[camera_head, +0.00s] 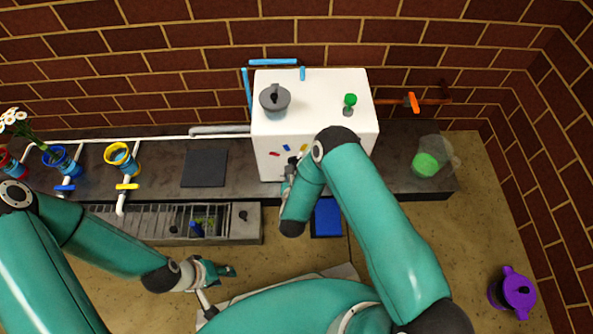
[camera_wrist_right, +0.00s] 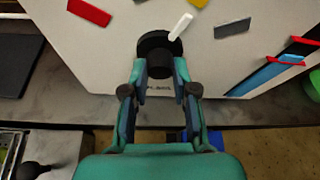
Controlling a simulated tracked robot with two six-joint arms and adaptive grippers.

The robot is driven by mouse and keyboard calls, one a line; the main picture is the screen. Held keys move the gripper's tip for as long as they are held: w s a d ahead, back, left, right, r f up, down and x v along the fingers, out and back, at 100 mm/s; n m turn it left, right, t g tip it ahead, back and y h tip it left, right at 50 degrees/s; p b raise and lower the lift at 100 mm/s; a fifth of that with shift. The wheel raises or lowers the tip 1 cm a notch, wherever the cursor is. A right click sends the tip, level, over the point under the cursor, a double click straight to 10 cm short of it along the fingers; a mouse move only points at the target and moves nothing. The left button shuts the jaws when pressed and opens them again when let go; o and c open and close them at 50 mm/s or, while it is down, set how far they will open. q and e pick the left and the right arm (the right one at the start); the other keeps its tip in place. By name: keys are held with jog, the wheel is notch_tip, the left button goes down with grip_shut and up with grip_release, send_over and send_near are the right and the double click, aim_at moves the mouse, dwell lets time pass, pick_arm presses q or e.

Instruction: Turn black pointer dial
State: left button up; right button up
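The black pointer dial (camera_wrist_right: 153,42) is on the front face of the white cabinet (camera_head: 340,105). Its white pointer (camera_wrist_right: 181,26) points up and to the right in the right wrist view. My right gripper (camera_wrist_right: 160,68) has one finger on each side of the dial's round knob, and both appear to touch it. In the head view this gripper (camera_head: 290,170) is at the cabinet front, and my arm partly hides the dial. My left gripper (camera_head: 222,271) is low at the left, away from the cabinet. Its finger opening is unclear.
Coloured markers, including a red one (camera_wrist_right: 89,11), surround the dial. A grey pot (camera_head: 275,104) and green knob (camera_head: 350,100) are on the cabinet top. A dark mat (camera_head: 204,168) and coloured pots with valves are left; a green-filled container (camera_head: 425,165) is right. A purple pot (camera_head: 514,292) stands on the floor.

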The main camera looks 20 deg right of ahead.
grip_shut()
jog(key=shift+a+f+n+h+b, duration=0.15)
jog(key=shift+n+h+b, duration=0.35)
jog(key=shift+n+h, duration=0.65)
jog(key=shift+a+f+n+h+b, duration=0.15)
jog(key=shift+n+h+b, duration=0.4)
jog(key=shift+n, duration=1)
jog(key=shift+r, duration=0.15)
jog(key=o, duration=0.9)
grip_release()
